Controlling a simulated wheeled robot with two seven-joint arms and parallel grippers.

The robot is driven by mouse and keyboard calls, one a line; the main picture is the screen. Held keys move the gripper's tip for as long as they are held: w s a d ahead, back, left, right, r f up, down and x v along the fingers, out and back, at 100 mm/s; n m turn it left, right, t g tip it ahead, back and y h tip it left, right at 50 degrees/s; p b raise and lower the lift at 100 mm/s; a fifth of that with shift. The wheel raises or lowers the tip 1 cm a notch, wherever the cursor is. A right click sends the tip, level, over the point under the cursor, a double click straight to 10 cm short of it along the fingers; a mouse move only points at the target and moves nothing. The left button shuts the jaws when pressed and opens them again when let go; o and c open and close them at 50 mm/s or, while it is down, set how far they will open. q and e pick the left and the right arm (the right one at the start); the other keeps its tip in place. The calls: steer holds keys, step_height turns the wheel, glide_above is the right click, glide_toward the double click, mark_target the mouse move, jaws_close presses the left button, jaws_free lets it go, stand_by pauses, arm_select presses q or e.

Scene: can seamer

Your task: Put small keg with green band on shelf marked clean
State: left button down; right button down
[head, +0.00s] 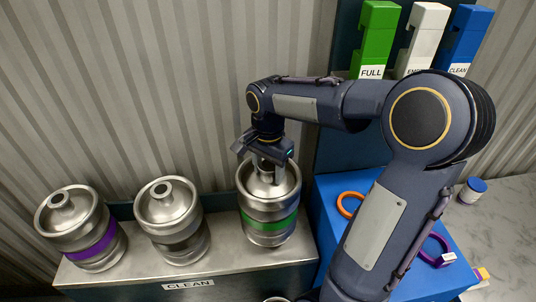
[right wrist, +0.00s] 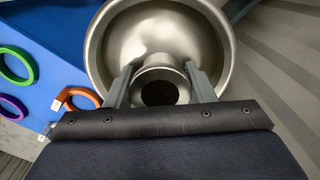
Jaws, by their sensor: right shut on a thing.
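The small keg with the green band (head: 268,222) stands upright at the right end of the metal shelf marked clean (head: 240,258), whose label (head: 188,284) is on the front edge. My right gripper (head: 265,160) is above this keg, with its fingers at the top neck. In the right wrist view the two fingers (right wrist: 160,88) close around the neck of the keg (right wrist: 160,35) from both sides. I cannot tell for certain whether the keg's base touches the shelf. My left gripper is not in view.
A keg with a purple band (head: 95,243) and a keg with a grey band (head: 172,218) stand to the left on the shelf. A blue surface (head: 330,190) with coloured rings, including an orange ring (head: 348,204), is at the right. Green, white and blue holders hang behind.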

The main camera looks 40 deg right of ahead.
mark_target(268, 182)
steer(key=shift+f, duration=2.35)
steer(key=shift+f, duration=0.2)
steer(key=c, duration=0.6)
jaws_free()
steer(key=shift+c, duration=0.2)
step_height(268, 182, up, 12)
steer(key=shift+s+a+r, duration=0.1)
steer(key=s+a+f+n+t+y, duration=0.2)
steer(key=s+a+n, duration=0.3)
steer(key=s, duration=0.3)
steer(key=s+a+f+n+t+y, duration=0.1)
steer(key=s+a+f+n+t, duration=0.2)
steer(key=s+a+n, duration=0.3)
steer(key=shift+s+f+n+t+y, duration=0.3)
steer(key=shift+s+n+y, duration=0.1)
steer(key=shift+s+n, duration=0.6)
steer(key=shift+w, duration=0.1)
